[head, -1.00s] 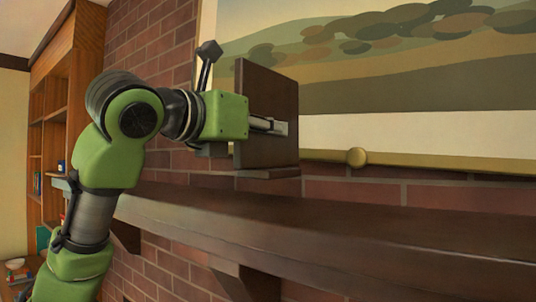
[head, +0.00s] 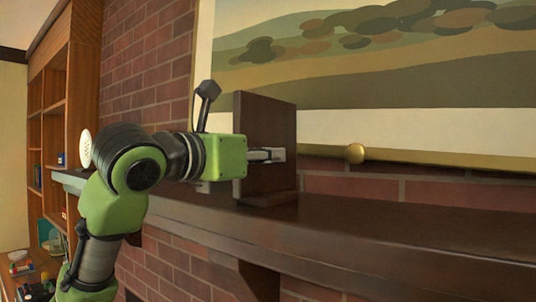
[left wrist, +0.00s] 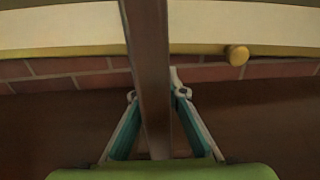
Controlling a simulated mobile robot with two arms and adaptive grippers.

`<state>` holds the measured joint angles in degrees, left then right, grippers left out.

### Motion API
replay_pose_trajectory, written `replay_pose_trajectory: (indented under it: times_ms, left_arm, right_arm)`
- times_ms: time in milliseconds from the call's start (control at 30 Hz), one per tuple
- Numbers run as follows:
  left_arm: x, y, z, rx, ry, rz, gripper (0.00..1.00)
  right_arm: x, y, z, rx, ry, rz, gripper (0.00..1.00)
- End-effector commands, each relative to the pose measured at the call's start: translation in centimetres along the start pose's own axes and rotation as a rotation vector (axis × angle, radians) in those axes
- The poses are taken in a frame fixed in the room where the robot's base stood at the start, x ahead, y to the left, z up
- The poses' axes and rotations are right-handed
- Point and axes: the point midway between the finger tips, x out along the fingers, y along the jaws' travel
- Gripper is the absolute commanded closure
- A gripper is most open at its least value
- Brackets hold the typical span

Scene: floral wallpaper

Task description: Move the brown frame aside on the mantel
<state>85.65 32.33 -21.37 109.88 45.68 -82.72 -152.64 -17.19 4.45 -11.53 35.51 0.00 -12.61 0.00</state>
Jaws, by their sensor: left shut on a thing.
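The brown frame (head: 264,135) stands upright on its base at the left part of the dark wooden mantel (head: 400,232). Its base appears to rest on the mantel top, though I cannot tell if it bears fully. My left gripper (head: 272,155) comes in from the left and is shut on the brown frame's panel. In the left wrist view the frame (left wrist: 150,60) shows edge-on as a dark upright strip between the two fingers (left wrist: 157,94). My right gripper is in neither view.
A large landscape painting (head: 400,75) with a gold lower bar and a round gold knob (head: 355,153) hangs behind, above the mantel. The mantel to the right of the frame is clear. A wooden bookshelf (head: 82,90) stands at the far left, beside the brick wall (head: 150,60).

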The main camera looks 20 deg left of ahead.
Motion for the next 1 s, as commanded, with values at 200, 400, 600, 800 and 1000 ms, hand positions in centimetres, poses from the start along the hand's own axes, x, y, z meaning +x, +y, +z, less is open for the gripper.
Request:
replay_pose_trajectory:
  times_ms: [200,400,600,800,1000]
  left_arm:
    - [0.0,0.0,-0.1,0.0,0.001,0.0,0.71]
    - [0.0,0.0,-0.1,0.0,0.001,0.0,0.71]
    - [-1.4,0.1,0.1,0.002,-0.004,0.002,0.71]
    - [-5.6,0.1,0.0,0.003,-0.007,0.004,0.71]
    - [-9.6,0.1,0.0,0.002,-0.005,0.004,0.71]
  right_arm:
    - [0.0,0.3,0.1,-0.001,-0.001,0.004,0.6]
    - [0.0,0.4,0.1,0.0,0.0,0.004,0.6]
    - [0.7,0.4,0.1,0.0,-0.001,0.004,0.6]
    - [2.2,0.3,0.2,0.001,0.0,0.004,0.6]
    - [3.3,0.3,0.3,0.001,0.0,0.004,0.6]
